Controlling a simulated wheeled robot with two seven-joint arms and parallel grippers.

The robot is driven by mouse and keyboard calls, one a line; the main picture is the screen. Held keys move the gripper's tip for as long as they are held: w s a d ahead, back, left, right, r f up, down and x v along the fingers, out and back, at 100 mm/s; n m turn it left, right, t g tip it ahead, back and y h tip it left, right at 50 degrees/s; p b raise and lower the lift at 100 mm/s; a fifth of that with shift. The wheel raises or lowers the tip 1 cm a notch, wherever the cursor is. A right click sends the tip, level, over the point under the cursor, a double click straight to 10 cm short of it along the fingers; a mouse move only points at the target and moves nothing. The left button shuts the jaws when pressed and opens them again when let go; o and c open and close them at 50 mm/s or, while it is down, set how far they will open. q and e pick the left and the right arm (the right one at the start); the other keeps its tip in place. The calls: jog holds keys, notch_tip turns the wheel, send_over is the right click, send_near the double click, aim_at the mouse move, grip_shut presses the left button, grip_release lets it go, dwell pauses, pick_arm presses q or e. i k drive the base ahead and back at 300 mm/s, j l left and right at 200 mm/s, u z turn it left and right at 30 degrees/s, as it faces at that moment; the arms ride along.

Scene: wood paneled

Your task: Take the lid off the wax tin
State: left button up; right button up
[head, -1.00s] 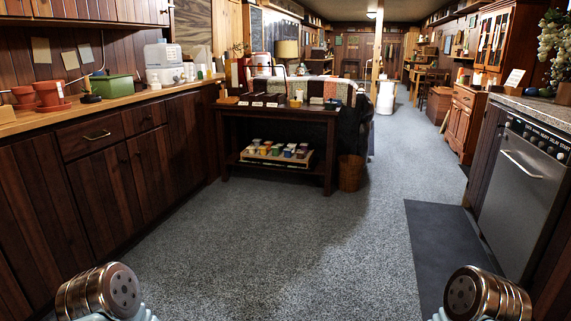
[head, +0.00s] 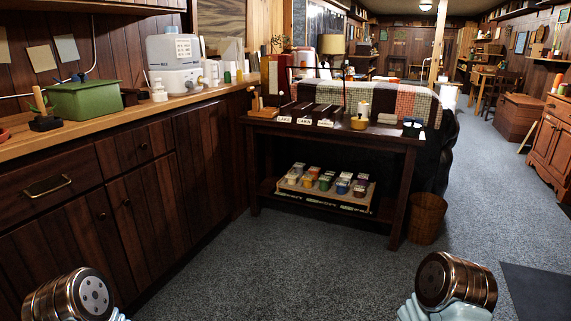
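I cannot surely pick out the wax tin at this distance. On the dark wooden table (head: 400,141) ahead, a small gold-coloured tin (head: 359,124) stands right of centre, with a pale cylinder at or behind it. A small dark container (head: 412,129) stands near the table's right end. Whether either has a lid is too small to tell. Neither of my grippers is in view.
A tray (head: 318,197) of several coloured jars sits on the table's lower shelf. A wicker basket (head: 427,218) stands by the table's right leg. The wooden counter (head: 130,104) with a green box (head: 85,98) runs along the left. The carpet (head: 270,270) before the table is clear.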

aim_at(359, 120)
jog(key=i+j+z, duration=0.1)
jog(key=i+z, duration=0.2)
jog(key=i, duration=0.2)
jog(key=i+j+z, duration=0.3)
jog(key=i, duration=0.2)
jog(key=i+j+z, duration=0.35)
jog(key=i, duration=0.15)
jog(key=l, duration=0.1)
